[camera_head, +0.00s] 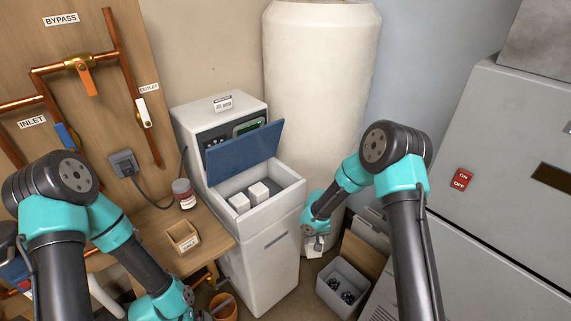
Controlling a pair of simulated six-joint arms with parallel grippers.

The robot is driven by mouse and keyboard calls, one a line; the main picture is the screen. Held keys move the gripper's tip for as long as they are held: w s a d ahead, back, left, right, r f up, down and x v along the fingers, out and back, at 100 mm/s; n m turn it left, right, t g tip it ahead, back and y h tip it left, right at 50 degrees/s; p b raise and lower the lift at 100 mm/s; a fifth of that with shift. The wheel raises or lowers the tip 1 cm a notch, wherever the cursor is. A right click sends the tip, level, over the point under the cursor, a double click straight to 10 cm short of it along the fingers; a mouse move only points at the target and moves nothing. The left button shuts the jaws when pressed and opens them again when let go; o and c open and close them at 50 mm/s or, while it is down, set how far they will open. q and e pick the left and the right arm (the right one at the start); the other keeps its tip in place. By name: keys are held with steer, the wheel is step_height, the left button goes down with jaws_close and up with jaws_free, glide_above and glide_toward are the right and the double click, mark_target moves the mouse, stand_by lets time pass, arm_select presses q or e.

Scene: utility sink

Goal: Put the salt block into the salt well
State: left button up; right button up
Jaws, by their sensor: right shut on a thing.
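The salt well (292,196) is the open compartment in the front of the white softener cabinet (262,250), under a raised blue lid (243,148). Two white salt blocks (259,193) sit inside it, side by side. My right gripper (316,239) is to the right of the cabinet, lower than the well's rim. It is shut on a small whitish block (315,247), which the gripper partly hides. It looks like a salt block. My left gripper (213,308) is low at the bottom edge, by the wooden table; its jaws are too unclear to read.
A grey bin (342,284) with dark round things stands on the floor below my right gripper. A wooden box (182,236) and a lidded jar (184,194) are on the table. A tall white tank (322,75) stands behind the cabinet. A large grey unit (500,160) fills the right.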

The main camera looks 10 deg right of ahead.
steer(key=s+a+r+m, duration=0.1)
steer(key=s+a+r, duration=0.3)
steer(key=s+r, duration=0.5)
steer(key=s+a+r+m, duration=0.1)
steer(key=s+a+r, duration=0.3)
steer(key=s+r, duration=0.5)
step_height(320, 180, up, 5)
steer(key=shift+s+r+m, duration=0.15)
steer(key=shift+m, duration=0.25)
